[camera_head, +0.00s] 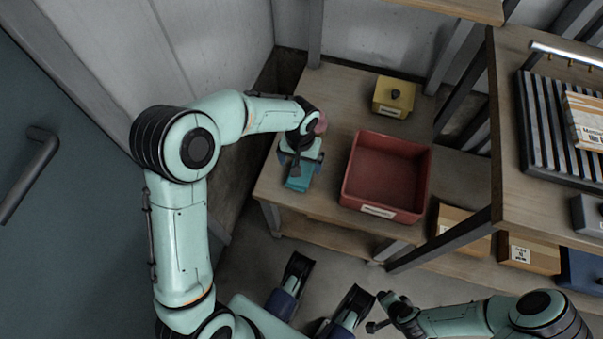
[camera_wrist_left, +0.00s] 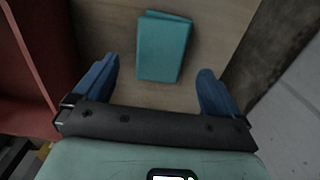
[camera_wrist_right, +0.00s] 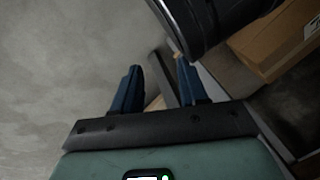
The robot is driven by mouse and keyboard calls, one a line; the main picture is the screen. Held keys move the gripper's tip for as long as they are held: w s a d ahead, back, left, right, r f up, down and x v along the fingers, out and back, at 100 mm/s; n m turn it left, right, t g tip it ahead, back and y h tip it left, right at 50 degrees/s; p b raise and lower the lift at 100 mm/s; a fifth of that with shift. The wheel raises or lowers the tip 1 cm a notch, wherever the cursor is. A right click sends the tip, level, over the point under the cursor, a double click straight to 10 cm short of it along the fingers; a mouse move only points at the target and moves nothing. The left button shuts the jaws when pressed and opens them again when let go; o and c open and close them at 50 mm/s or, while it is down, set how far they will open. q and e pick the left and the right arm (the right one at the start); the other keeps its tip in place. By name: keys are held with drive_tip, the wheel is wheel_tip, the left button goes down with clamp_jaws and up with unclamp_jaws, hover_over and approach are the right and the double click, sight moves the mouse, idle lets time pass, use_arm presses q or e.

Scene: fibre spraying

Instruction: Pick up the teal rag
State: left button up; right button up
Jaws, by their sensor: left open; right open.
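The teal rag (camera_head: 297,184) is a folded flat rectangle lying on the wooden table near its left front edge. It also shows in the left wrist view (camera_wrist_left: 163,47), ahead of the fingers and between their lines. My left gripper (camera_wrist_left: 157,72) is open and empty, with its blue fingers apart. In the head view the left wrist hangs over the table just behind the rag and partly covers it. My right gripper (camera_wrist_right: 158,68) is open and empty, low in front of the table and away from the rag.
A red bin (camera_head: 388,172) stands just right of the rag on the table. A yellow box (camera_head: 393,97) with a dark knob is behind it. Cardboard boxes (camera_head: 528,254) sit lower right. A taller wooden bench (camera_head: 508,150) is at the right. A pale wall rises at the left.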

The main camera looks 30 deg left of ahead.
sight(300, 184)
use_arm(q)
drive_tip(key=shift+a+f+b, duration=0.1)
drive_tip(key=shift+f+b, duration=0.95)
drive_tip(key=shift+f, duration=1.95)
drive_tip(key=shift+r, duration=0.1)
drive_tip(key=c, duration=1.1)
use_arm(e)
drive_tip(key=shift+g, duration=0.9)
drive_tip(key=s+f, duration=0.2)
drive_tip(key=s, duration=0.1)
drive_tip(key=s+f, duration=0.1)
drive_tip(key=shift+s+d+f, duration=0.2)
drive_tip(key=shift+d+f, duration=0.1)
drive_tip(key=shift+f, duration=0.05)
